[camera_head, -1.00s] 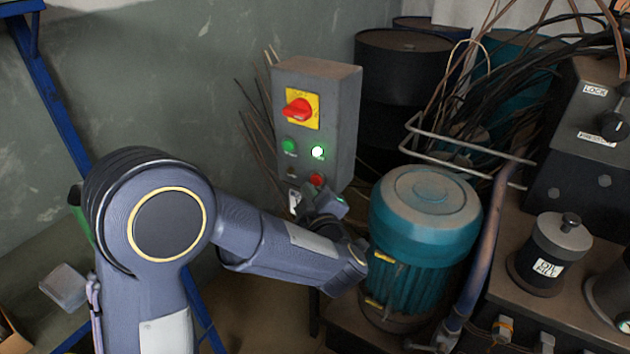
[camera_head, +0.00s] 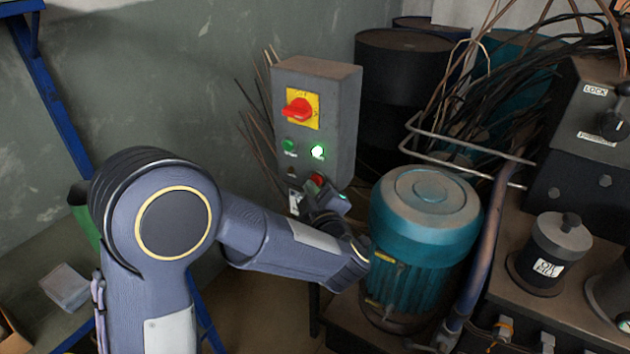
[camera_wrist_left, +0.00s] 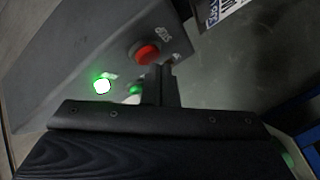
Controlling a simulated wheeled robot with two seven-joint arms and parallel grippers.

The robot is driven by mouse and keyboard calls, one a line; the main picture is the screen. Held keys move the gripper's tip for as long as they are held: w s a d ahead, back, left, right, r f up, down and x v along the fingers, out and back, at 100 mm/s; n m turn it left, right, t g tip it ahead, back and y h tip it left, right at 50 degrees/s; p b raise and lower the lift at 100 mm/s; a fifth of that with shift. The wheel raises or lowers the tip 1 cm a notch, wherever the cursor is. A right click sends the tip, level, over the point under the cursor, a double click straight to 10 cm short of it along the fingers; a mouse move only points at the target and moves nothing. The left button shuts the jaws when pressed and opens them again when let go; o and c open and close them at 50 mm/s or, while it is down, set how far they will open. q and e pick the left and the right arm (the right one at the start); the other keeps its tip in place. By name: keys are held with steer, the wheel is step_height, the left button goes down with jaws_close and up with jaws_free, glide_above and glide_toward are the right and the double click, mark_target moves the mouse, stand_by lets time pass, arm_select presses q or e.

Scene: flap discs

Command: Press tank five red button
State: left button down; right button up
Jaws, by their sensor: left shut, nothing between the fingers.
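The grey control box (camera_head: 342,115) stands upright against the wall and carries a red button (camera_head: 316,180) low on its front. The red button (camera_wrist_left: 147,54) also shows in the left wrist view, in a dark collar beside a small label. My left gripper (camera_head: 308,200) is at the lower front of the box, just below the red button in the head view. In the left wrist view its fingers (camera_wrist_left: 160,84) are shut and empty, with their tip just below the red button. I cannot tell whether they touch the box. My right gripper is out of view.
Above the red button are a lit green lamp (camera_head: 317,152), a darker green button (camera_head: 289,145) and a red rotary switch (camera_head: 298,109) on a yellow plate. A teal motor (camera_head: 425,215) stands close on the right. Cables and dark drums are behind it.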

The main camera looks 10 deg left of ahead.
arm_select(q)
steer(key=shift+w+d, duration=0.2)
steer(key=shift+w, duration=0.2)
stand_by(0.7)
steer(key=shift+s, duration=0.1)
steer(key=shift+s+a, duration=0.3)
steer(key=shift+s, duration=0.4)
steer(key=shift+s, duration=0.1)
steer(key=s, duration=0.1)
steer(key=s+a, duration=0.1)
steer(key=s, duration=0.1)
steer(key=s+b, duration=0.1)
steer(key=shift+s+a, duration=0.25)
steer(key=shift+a, duration=0.1)
stand_by(0.5)
